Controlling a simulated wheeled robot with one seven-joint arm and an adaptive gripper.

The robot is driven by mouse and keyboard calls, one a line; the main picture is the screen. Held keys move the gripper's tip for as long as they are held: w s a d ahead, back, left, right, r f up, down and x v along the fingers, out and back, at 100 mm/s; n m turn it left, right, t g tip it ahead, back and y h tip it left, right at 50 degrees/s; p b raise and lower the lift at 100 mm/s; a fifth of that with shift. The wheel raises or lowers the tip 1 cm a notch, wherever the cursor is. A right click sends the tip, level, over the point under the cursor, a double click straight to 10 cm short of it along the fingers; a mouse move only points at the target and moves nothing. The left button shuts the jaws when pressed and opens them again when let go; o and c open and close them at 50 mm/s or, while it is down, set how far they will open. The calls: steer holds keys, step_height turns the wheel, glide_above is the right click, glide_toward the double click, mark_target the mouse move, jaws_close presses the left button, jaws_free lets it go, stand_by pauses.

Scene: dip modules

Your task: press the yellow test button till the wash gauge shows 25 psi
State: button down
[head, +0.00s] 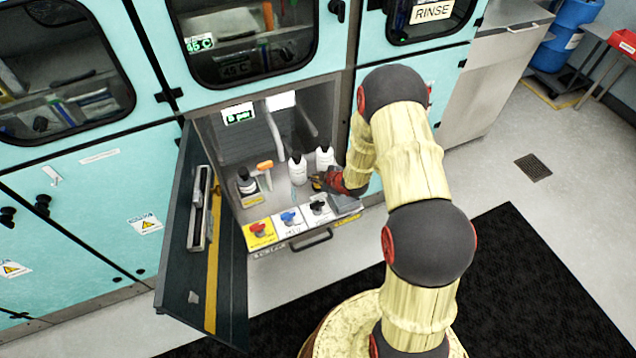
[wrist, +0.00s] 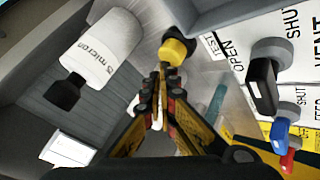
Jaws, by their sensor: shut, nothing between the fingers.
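The yellow test button (wrist: 175,50), with a black base, stands beside a "TEST" label in the wrist view. My gripper (wrist: 158,72) is shut and empty, its tips just below the button in the picture; I cannot tell whether they touch it. In the head view my gripper (head: 318,183) reaches into the open cabinet bay, near its right side, and the button is hard to make out there. A small lit green-and-white display (head: 238,115), apparently the gauge, is at the bay's upper left. Its reading is too small to tell.
White filter bottles (head: 297,169) stand behind my gripper; one marked "5 micron" (wrist: 105,42) is close in the wrist view. Red (head: 258,229), blue (head: 289,217) and black (head: 319,207) valve handles line the front panel. The open door (head: 205,260) hangs at left.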

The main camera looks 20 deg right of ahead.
mark_target(317, 184)
steer(key=shift+f+b, duration=0.55)
steer(key=shift+f, duration=0.15)
stand_by(0.6)
steer(key=shift+r, duration=0.1)
steer(key=shift+r+p, duration=0.65)
steer(key=shift+r, duration=0.35)
steer(key=shift+r, duration=0.1)
steer(key=shift+r+p, duration=1.65)
steer(key=shift+r, duration=0.8)
steer(key=shift+f, duration=0.1)
